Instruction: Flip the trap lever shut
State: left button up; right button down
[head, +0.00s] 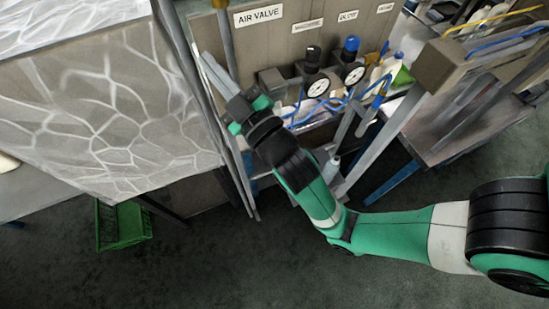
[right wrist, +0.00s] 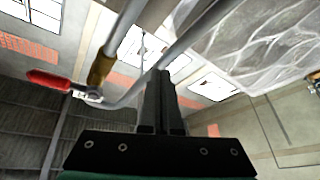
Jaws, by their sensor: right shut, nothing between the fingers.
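A lever with a red handle (right wrist: 50,82) shows at the left of the right wrist view. It sits beside a grey pipe with a brass-coloured fitting (right wrist: 102,68); I take it to be the trap lever. My right gripper (right wrist: 158,88) is shut and empty, its fingers apart from the red handle, which lies to their left in the picture. In the head view my right gripper (head: 216,72) is beside the vertical pipe, in front of the air valve panel. I cannot make out the red lever in the head view. My left gripper is not in view.
A large marbled box-like unit (head: 100,110) stands close left of my right gripper. The panel (head: 300,35) carries labels, gauges (head: 318,87) and blue hoses on its right. A green crate (head: 122,225) is on the floor below. Open floor lies at the bottom.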

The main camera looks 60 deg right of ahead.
pick_arm(q)
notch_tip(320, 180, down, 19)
jog(key=b, duration=1.6)
pick_arm(e)
jog(key=s+d+f+n+g, duration=0.1)
jog(key=s+d+f+n, duration=0.1)
jog(key=f, duration=1.1)
jog(key=s+d+f+n+g+h, duration=0.1)
jog(key=s+f+n, duration=0.3)
jog(key=f, duration=1)
jog(key=s+d+f+n+g+h, duration=0.1)
jog(key=s+d+f+n+g, duration=0.1)
jog(key=f, duration=1.2)
jog(key=shift+s+d+f+n+g, duration=0.15)
jog(key=shift+s+d+n+g, duration=0.35)
jog(key=shift+s, duration=0.65)
jog(key=shift+a, duration=0.15)
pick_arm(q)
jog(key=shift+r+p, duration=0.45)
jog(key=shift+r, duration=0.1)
pick_arm(e)
jog(key=w+d, duration=0.4)
jog(key=d, duration=0.3)
jog(key=shift+w, duration=0.25)
